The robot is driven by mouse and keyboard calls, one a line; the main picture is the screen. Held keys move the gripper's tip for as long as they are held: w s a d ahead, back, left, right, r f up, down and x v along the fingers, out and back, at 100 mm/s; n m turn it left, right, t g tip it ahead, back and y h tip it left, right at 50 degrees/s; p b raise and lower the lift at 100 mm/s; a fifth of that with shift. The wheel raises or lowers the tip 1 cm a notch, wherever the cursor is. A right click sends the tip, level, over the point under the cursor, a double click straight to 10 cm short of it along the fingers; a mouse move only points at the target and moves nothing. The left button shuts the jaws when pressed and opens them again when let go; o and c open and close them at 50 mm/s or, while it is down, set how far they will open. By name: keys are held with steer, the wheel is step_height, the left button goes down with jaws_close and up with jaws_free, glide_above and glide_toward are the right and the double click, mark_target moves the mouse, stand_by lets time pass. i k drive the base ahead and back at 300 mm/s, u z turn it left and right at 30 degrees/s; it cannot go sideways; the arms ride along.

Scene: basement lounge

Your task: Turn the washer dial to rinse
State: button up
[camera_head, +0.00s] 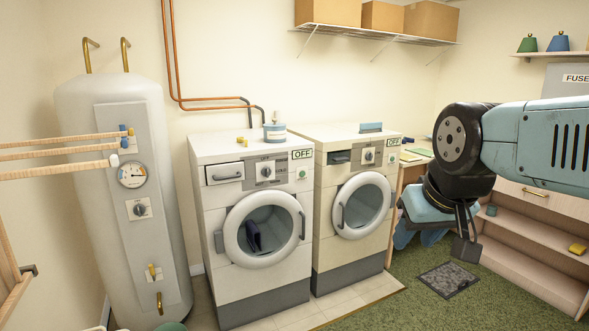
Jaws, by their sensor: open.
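Two white front-loading machines stand side by side against the wall: a left one (211,235) and a right one (333,245). I cannot tell which is the washer. The left machine's dial (266,171) sits on a grey panel, with labels too small to read except OFF at its top. The right machine has a similar dial (369,155). Both machines show an OFF sign. My gripper (466,240) is open, hangs downward at the right, and is apart from both machines.
A water heater (87,200) with a gauge stands left. A blue-white container (274,131) and yellow blocks sit atop the left machine. Wooden rods (60,155) jut in from the left. Shelves with a drawer (535,193) stand right. Green carpet with a drain grate (448,281) is open floor.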

mark_target(266, 171)
steer(key=z, duration=0.3)
steer(key=i, duration=1.55)
steer(key=u, duration=0.5)
